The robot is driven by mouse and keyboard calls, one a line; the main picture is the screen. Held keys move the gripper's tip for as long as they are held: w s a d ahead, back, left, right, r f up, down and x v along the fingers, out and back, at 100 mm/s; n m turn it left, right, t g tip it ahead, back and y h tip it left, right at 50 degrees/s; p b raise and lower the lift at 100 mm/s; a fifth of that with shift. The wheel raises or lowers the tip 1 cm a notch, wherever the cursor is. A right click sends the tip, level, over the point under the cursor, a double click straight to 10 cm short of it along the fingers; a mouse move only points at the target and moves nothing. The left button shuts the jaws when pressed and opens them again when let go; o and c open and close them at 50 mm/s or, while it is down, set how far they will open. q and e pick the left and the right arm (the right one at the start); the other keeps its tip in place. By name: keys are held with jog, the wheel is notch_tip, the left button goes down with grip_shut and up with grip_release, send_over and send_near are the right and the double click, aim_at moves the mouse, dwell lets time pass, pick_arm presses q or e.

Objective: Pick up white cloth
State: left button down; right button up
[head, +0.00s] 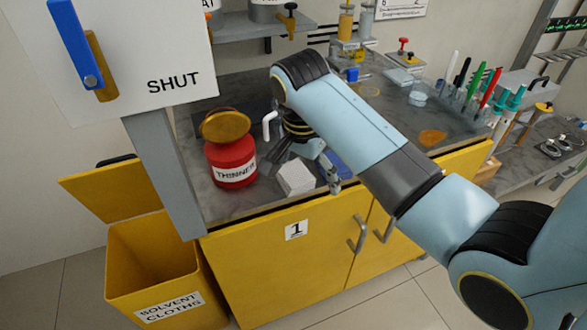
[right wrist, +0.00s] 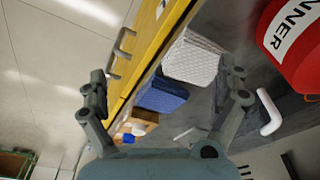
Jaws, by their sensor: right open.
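The white cloth (head: 297,178) is a folded quilted pad on the grey bench top near its front edge, right of the red thinner can. In the right wrist view the white cloth (right wrist: 190,60) lies ahead of the fingers, nearer the right-hand finger. My right gripper (head: 307,172) is open and empty, just above and behind the cloth. In the right wrist view its two fingers (right wrist: 165,73) are spread wide, with no visible grip on the cloth. My left gripper is not in view.
A blue folded cloth (head: 339,163) lies right of the white one. The red thinner can (head: 231,163) and a white bent handle (head: 269,125) stand close by. A grey post (head: 163,172) rises at left. An open yellow solvent-cloths bin (head: 150,262) stands on the floor.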

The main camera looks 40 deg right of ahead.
aim_at(293, 173)
jog(key=w+r+m+g, duration=0.1)
jog(key=w+r+m, duration=0.4)
jog(key=w+m, duration=0.15)
jog(key=shift+n, duration=0.35)
jog(key=f, duration=0.7)
jog(key=d+f, duration=0.1)
jog(key=f, duration=0.2)
jog(key=shift+d+f, duration=0.1)
jog(key=shift+f, duration=0.2)
jog(key=c, duration=0.9)
